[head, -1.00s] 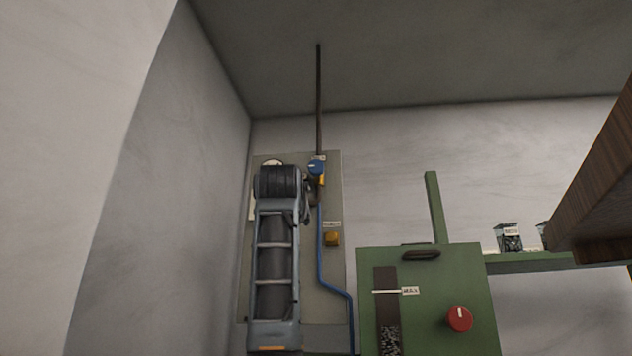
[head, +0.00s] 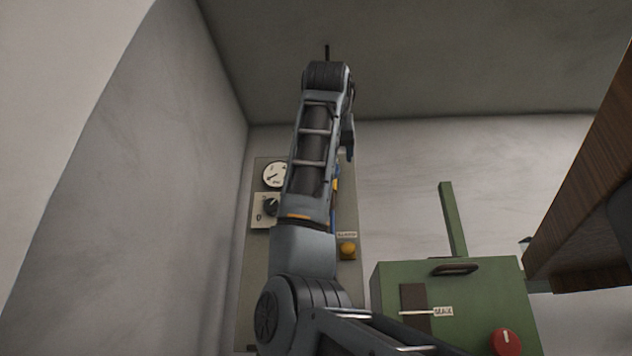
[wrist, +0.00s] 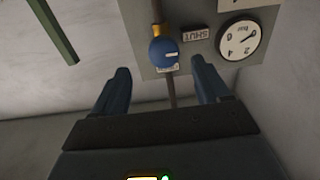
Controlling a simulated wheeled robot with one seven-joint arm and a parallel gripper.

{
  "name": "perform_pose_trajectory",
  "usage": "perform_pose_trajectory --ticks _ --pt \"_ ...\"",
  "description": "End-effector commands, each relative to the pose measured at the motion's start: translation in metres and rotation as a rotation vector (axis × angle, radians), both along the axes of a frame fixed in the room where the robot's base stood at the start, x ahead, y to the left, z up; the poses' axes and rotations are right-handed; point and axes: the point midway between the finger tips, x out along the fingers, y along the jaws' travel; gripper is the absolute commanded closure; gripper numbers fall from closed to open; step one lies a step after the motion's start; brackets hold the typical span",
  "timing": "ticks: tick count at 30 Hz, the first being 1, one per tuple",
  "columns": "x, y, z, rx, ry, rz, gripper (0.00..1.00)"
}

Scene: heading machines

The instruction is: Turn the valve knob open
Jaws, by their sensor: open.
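The blue valve knob (wrist: 163,52) with a white mark shows in the wrist view, on a brass fitting of a pipe. A SHUT plate (wrist: 196,33) is beside it, and a small label partly hidden by the knob is too small to read. My gripper (wrist: 160,66) is open, its two dark blue fingers on either side of the knob in the picture but short of it, with nothing between them. In the head view my arm hides the knob; part of my gripper (head: 349,145) shows high at the panel's right edge.
The grey panel (head: 258,290) carries a pressure gauge (head: 274,175), a black rotary switch (head: 270,207) and a yellow button (head: 347,250). A green machine (head: 470,290) with a red knob (head: 506,342) stands right. A brown wooden slab (head: 590,190) juts in at far right.

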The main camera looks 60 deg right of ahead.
Motion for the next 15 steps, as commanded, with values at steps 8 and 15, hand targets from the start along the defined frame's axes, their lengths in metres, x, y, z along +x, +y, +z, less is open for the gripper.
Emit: perform_pose_trajectory --ticks 8,15 --pt "0.004 -0.018 0.004 0.004 0.001 -0.004 0.25" --pt "0.018 -0.052 0.004 0.004 0.001 -0.004 0.25"
